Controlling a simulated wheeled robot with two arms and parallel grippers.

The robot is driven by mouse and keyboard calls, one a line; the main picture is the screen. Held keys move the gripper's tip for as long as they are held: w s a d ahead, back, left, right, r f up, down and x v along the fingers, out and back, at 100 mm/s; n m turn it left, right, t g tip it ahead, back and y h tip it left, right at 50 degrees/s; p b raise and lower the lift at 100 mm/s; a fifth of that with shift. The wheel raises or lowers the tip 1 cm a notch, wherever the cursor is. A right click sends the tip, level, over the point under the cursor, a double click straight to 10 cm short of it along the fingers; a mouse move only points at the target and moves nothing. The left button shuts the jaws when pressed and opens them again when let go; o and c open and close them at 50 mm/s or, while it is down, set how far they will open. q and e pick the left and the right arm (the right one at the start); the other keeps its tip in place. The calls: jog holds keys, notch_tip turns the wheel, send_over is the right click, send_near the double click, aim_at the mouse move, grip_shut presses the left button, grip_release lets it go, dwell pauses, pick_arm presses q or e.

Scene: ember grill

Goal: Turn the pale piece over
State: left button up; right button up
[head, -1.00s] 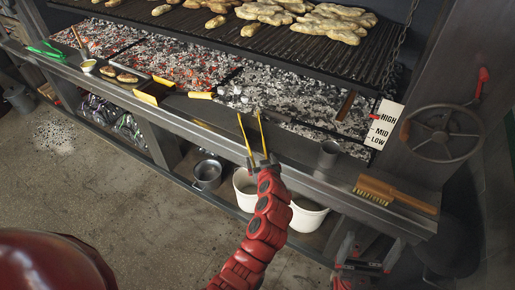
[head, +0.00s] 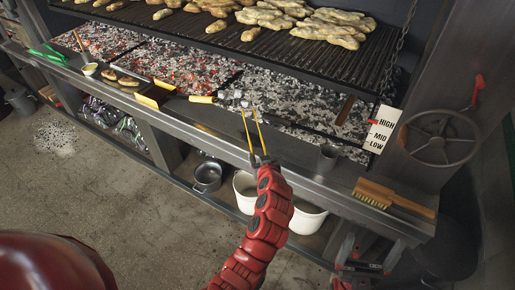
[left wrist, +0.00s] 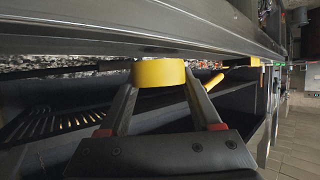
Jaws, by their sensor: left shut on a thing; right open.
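Several pale, lumpy pieces (head: 335,26) lie on the dark grill grate at the top of the head view. I cannot tell which one is the pale piece of the task. My left gripper (head: 260,159) is over the front ledge, shut on yellow tongs (head: 258,128). Their two thin legs point up the picture, apart, with nothing visible between them. In the left wrist view my left gripper's dark fingers (left wrist: 160,92) close on a curved yellow band (left wrist: 160,72) of the tongs. My right gripper (head: 370,250) is low at the right, open and empty.
Glowing coals (head: 190,64) lie below the grate (head: 290,50). On the front ledge (head: 215,135) are two browned pieces (head: 128,81), a yellow handle (head: 202,99), a metal cup (head: 327,158) and a brush (head: 392,195). Pails (head: 207,177) stand under the ledge.

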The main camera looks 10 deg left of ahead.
pick_arm(q)
notch_tip(320, 180, up, 6)
jog(key=shift+p, duration=0.75)
dwell(0.8)
jog(key=o, duration=0.6)
jog(key=shift+o, duration=0.3)
